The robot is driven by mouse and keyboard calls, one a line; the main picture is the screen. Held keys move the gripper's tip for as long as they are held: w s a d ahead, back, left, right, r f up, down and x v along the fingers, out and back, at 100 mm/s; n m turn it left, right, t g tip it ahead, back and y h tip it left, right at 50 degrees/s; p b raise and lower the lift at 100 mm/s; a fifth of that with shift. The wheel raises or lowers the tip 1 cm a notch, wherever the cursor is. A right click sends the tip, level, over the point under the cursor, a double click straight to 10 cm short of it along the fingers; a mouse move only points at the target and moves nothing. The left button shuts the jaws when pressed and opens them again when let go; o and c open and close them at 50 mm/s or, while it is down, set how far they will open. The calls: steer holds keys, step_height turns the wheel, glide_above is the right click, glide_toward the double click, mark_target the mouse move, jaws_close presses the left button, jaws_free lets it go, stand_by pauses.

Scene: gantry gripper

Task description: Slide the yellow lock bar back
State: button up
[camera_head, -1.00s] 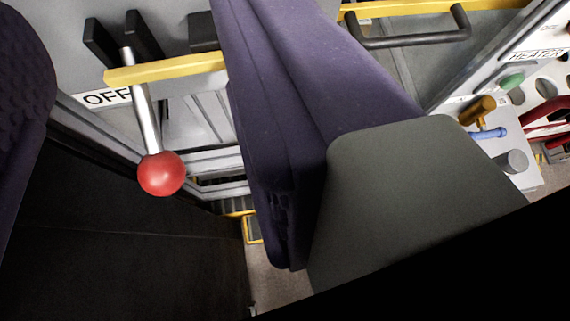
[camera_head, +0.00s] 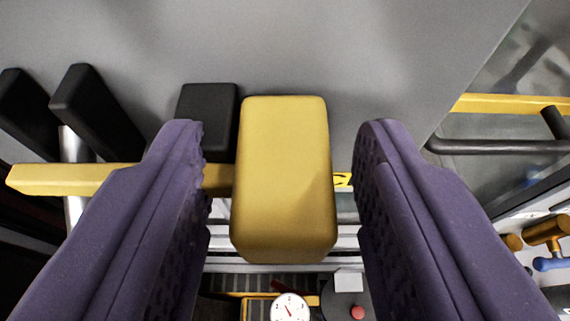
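The yellow lock bar is a long flat bar (camera_head: 75,178) running left to right across the camera view, with a large yellow block (camera_head: 285,180) on it. My gripper (camera_head: 280,150) is open, with a purple padded finger on each side of the block. A gap shows between the block and each finger, so neither appears to touch it. The left finger hides part of the bar. A metal lever shaft (camera_head: 74,170) passes behind the bar at the left.
Black blocks stand on the grey panel (camera_head: 390,50) at the left, one (camera_head: 207,120) close beside the yellow block. A black handle (camera_head: 495,146) and orange and blue knobs (camera_head: 545,232) are at the right. A dial gauge (camera_head: 290,308) is below.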

jaws_close()
steer(key=d+b, duration=0.2)
steer(key=d, duration=0.2)
steer(key=shift+d, duration=0.15)
jaws_free()
steer(key=shift+o, duration=1.1)
steer(key=shift+s+d, duration=0.1)
steer(key=shift+d, duration=0.1)
steer(key=shift+a, duration=0.1)
